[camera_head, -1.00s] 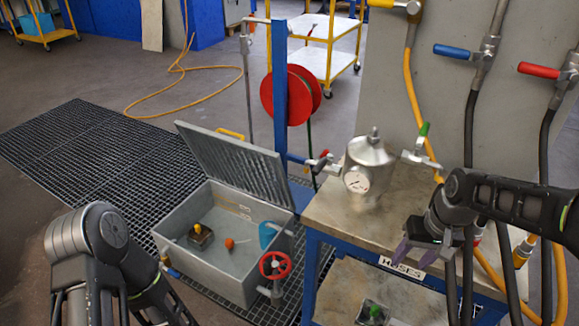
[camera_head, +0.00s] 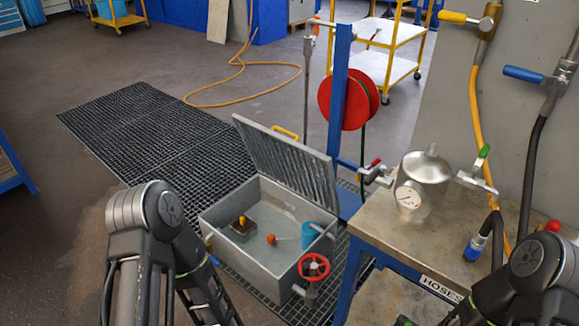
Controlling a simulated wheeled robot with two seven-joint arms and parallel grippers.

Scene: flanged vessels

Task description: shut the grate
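The grate (camera_head: 285,160) is a grey ribbed lid on the back edge of a grey open-topped box (camera_head: 245,277). It stands raised, tilted up and back, with a yellow handle (camera_head: 285,132) at its upper edge. Inside the box are a small dark-and-yellow object (camera_head: 242,225), an orange-ended item (camera_head: 271,239) and a blue cup (camera_head: 309,234). My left arm is at the lower left, in front of and left of the box; its gripper is out of view below. My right arm is at the lower right by the bench; its gripper is also out of view.
A red handwheel valve (camera_head: 314,267) is at the box's front right. A bench (camera_head: 390,232) with a metal vessel (camera_head: 427,178) stands to the right. A blue post (camera_head: 338,105) with a red reel (camera_head: 365,100) rises behind. Floor grating (camera_head: 135,125) at left is clear.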

